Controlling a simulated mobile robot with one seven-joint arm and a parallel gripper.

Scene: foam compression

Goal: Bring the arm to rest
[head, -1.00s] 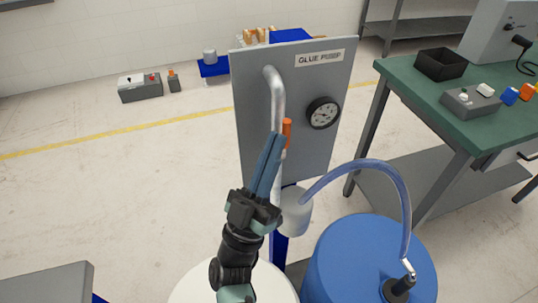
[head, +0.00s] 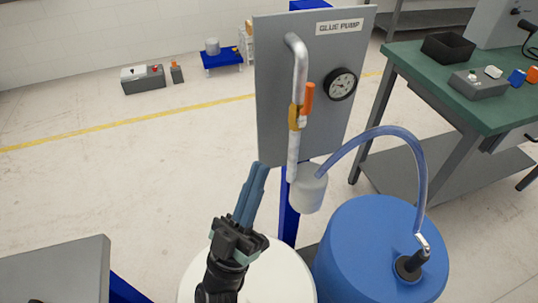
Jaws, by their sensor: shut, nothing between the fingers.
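My gripper (head: 259,170) is shut and empty, its long blue-grey fingers together and pointing up. It is at the lower middle of the head view, in front of the lower left edge of the grey glue pump panel (head: 272,110). My black wrist shows below it, over a white round top that is partly hidden. The fingers look apart from the pipe (head: 299,75) and its orange valve handle (head: 308,98), which stands upright along the pipe. A gauge (head: 341,84) sits right of the handle.
A blue drum (head: 350,245) stands at the lower right, joined by a clear hose (head: 412,150) to a pale cup (head: 308,188) under the pipe. A green workbench (head: 430,75) is at the right. A grey table (head: 60,268) is at the lower left.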

